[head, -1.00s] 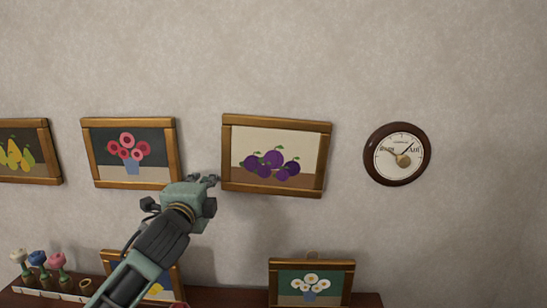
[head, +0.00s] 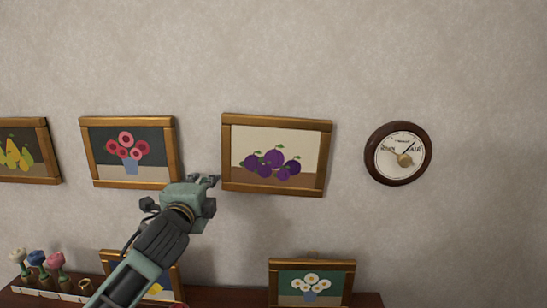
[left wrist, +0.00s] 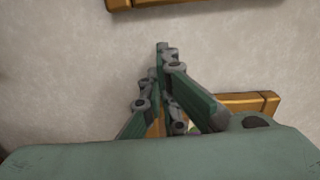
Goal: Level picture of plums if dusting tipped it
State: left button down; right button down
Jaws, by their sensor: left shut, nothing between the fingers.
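The picture of plums (head: 276,155) hangs on the wall in a gold-brown frame, mid-view in the head view. It is tilted slightly clockwise, with its right side lower than its left. My left gripper (head: 212,181) is shut and empty, just left of the frame's lower left corner; I cannot tell whether it touches. In the left wrist view my shut fingers (left wrist: 163,50) point up the wall. A frame corner (left wrist: 125,4), seemingly of the plum picture, shows above the fingertips with a gap. My right gripper is not in view.
A pink-flower picture (head: 128,122) and a pear picture (head: 16,155) hang to the left; a round barometer (head: 398,153) hangs to the right. Below, a daisy picture (head: 310,262), another small picture and small flower pots (head: 45,282) stand on the mantel. The wall above is clear.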

pick_arm(q)
jog(key=shift+d, duration=0.55)
dwell(0.5)
jog(key=shift+a+p, duration=0.2)
jog(key=shift+p, duration=0.1)
jog(key=shift+a, duration=0.8)
jog(key=s+p, duration=0.2)
jog(key=s, duration=0.6)
jog(key=shift+a+p, duration=0.15)
jog(key=shift+p, duration=0.2)
jog(key=shift+f, duration=0.1)
